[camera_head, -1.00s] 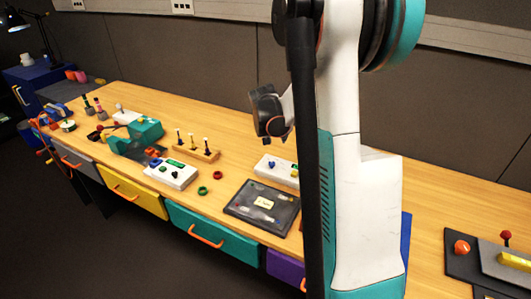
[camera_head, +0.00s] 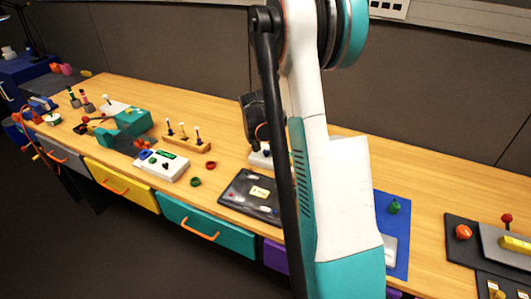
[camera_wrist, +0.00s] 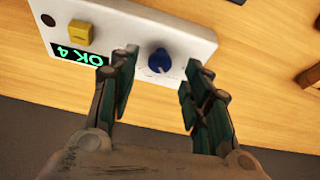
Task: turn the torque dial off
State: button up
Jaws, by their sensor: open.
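A white panel (camera_wrist: 120,25) lies under my gripper in the wrist view. It carries a blue round dial (camera_wrist: 159,60) with a pale pointer mark, a yellow square knob (camera_wrist: 80,32) and a green-lettered display (camera_wrist: 82,54) reading "OK 4", upside down. No label naming the dial is readable. My gripper (camera_wrist: 160,66) is open, with one finger on each side of the blue dial. I cannot tell whether the fingers touch it. In the head view, the white panel (camera_head: 259,156) is mostly hidden behind my arm.
A dark tray (camera_head: 238,196) lies in front of the panel. Another white panel (camera_head: 160,168), two rings and a wooden rack (camera_head: 186,143) stand to the left. A blue mat (camera_head: 398,218) and a grey panel with a red-topped lever (camera_head: 506,222) are to the right.

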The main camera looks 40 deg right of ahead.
jog(key=shift+x, duration=1.15)
grip_shut()
jog(key=shift+n, duration=0.3)
jog(key=n, duration=0.1)
jog(key=n+t, duration=0.1)
jog(key=shift+s+d+n+y+b, duration=0.1)
jog(key=shift+s+n+y+b, duration=0.05)
jog(key=shift+n+y+b, duration=0.2)
jog(key=shift+d+n+t+y, duration=0.1)
jog(key=shift+n+t+y, duration=0.25)
jog(key=shift+n, duration=0.8)
jog(key=shift+d+n+t+y, duration=0.15)
jog(key=shift+n+y, duration=0.25)
jog(key=shift+n, duration=0.7)
jog(key=shift+a, duration=0.1)
